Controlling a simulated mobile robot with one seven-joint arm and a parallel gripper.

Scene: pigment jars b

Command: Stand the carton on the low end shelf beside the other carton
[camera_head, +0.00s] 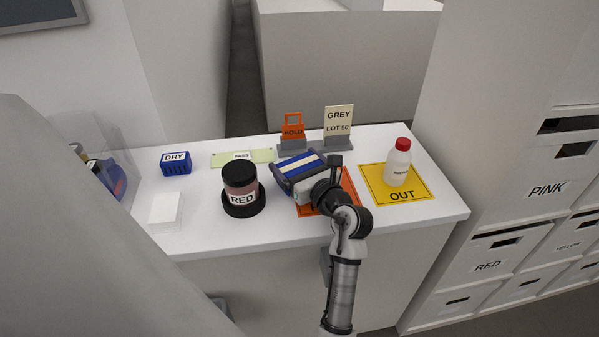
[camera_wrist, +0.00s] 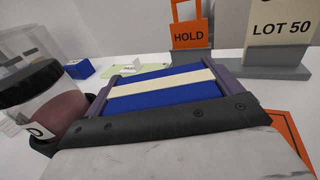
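A blue carton (camera_head: 300,163) with pale stripes is between the two fingers of my gripper (camera_head: 298,161), over the table beside the orange mat. In the wrist view the carton (camera_wrist: 165,92) fills the space between the dark fingers (camera_wrist: 158,76), which lie along both its sides with no clear gap. I cannot tell whether its underside touches the table. At the far left of the head view, a blue thing (camera_head: 113,182) with some red shows behind a clear panel, partly hidden; I cannot tell whether it is the other carton. No low end shelf can be clearly made out.
A RED jar (camera_head: 241,183) stands close left of my gripper. HOLD (camera_head: 292,134) and GREY LOT 50 (camera_head: 338,122) signs stand behind. A red-capped bottle (camera_head: 398,165) stands on the yellow OUT mat (camera_head: 415,190). A blue DRY box (camera_head: 176,166) and white block (camera_head: 165,212) are left.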

